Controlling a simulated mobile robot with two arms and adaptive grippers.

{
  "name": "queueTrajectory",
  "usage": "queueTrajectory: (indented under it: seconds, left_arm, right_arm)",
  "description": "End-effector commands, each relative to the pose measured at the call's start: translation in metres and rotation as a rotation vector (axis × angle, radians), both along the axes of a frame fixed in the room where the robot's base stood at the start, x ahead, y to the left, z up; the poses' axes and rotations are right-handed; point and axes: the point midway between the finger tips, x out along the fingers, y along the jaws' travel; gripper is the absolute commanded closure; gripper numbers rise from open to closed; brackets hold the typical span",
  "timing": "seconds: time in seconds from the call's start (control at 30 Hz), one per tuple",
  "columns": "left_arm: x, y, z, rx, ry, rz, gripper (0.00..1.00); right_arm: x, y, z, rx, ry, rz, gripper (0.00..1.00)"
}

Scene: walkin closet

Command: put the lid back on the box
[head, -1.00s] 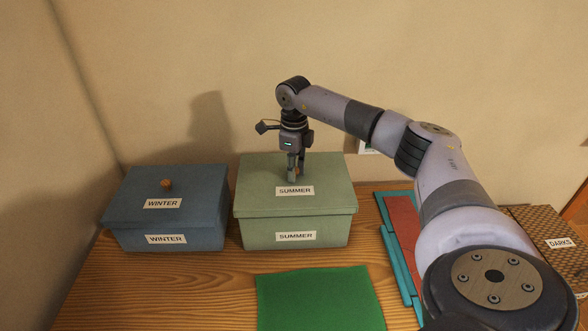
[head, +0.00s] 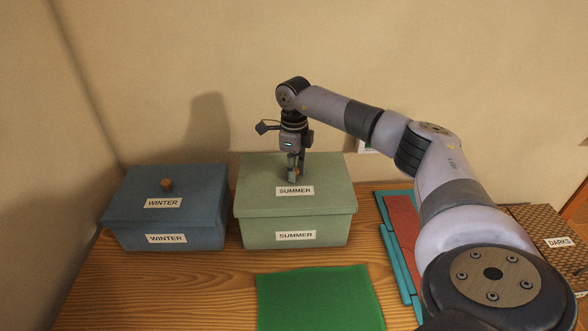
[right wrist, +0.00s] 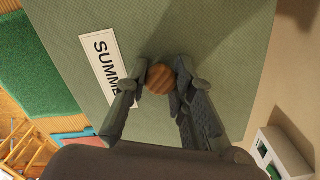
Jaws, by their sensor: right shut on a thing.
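The green box (head: 280,233) labelled SUMMER stands on the wooden surface. Its green lid (head: 330,180), also labelled SUMMER, sits on top of the box and looks level, with no gap that I can see. My right gripper (head: 294,178) is above the middle of the lid, pointing down. In the right wrist view its fingers (right wrist: 157,85) are shut on the round wooden knob (right wrist: 160,78) of the lid. In the head view the fingers mostly hide the knob. My left gripper is not in view.
A blue lidded box (head: 130,225) labelled WINTER stands just left of the green box. A green cloth (head: 320,300) lies in front. Teal and red flat items (head: 400,225) and a woven box (head: 545,235) labelled DARKS are at the right. A wall is close behind.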

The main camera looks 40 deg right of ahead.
Motion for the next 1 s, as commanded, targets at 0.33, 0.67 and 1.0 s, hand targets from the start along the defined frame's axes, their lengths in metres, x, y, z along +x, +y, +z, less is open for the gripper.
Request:
queueTrajectory:
  seconds: [0.33,0.67,1.0]
  left_arm:
    - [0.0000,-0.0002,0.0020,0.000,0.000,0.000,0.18]
    - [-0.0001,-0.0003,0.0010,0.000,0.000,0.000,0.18]
    - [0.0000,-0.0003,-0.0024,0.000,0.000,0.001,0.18]
  right_arm:
    - [0.0001,0.0000,0.0003,0.000,-0.001,0.000,1.00]
    - [0.0002,0.0001,-0.0014,0.000,-0.001,0.000,1.00]
    - [0.0001,0.0000,-0.0084,0.000,0.000,0.000,1.00]
